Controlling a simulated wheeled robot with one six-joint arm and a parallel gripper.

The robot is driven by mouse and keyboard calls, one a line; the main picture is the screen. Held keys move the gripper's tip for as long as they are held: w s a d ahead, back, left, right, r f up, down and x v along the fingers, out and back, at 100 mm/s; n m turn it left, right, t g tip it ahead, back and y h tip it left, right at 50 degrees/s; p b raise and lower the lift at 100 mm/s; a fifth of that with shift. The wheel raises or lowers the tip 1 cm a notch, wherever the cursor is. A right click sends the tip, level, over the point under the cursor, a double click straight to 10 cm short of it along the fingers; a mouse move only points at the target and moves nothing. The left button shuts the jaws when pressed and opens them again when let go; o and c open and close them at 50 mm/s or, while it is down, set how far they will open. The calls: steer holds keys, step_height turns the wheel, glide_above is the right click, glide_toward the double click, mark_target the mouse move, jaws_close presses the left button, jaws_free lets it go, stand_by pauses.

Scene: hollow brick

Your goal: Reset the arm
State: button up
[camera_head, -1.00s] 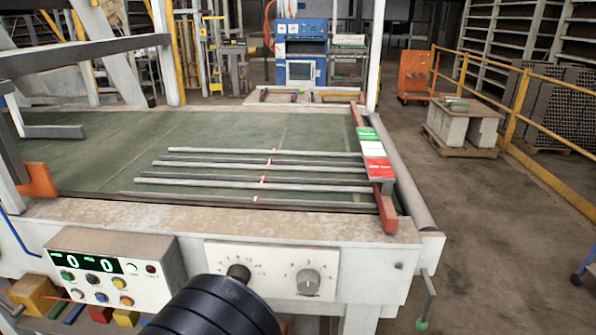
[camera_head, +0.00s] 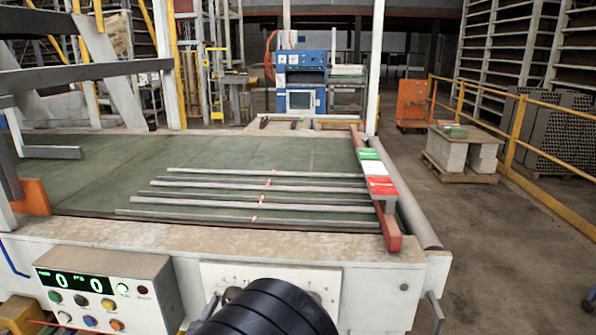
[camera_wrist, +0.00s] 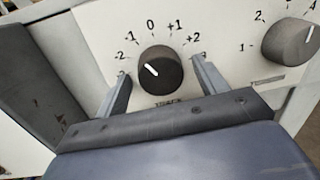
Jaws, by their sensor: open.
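My gripper (camera_wrist: 161,76) is open in the wrist view, one finger on each side of a black dial knob (camera_wrist: 163,80). Both fingers look apart from the knob; their depth relative to it is hard to tell. The knob's white mark points up-left, to the minus side of its scale.
A second knob (camera_wrist: 289,42) is right of the gripper. A control box (camera_head: 105,288) with a green display and coloured buttons stands left of my arm. Behind is a green table (camera_head: 110,165) with several grey bars (camera_head: 250,202) and a red rail (camera_head: 391,235).

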steer(key=s+a+m+b, duration=0.1)
steer(key=s+m, duration=0.3)
steer(key=s, duration=0.6)
steer(key=shift+s+a+b, duration=0.15)
steer(key=shift+a+b, duration=0.2)
steer(key=shift+b, duration=0.35)
steer(key=shift+d+r+m, duration=0.1)
steer(key=shift+r+m, duration=0.05)
steer(key=shift+m, duration=0.15)
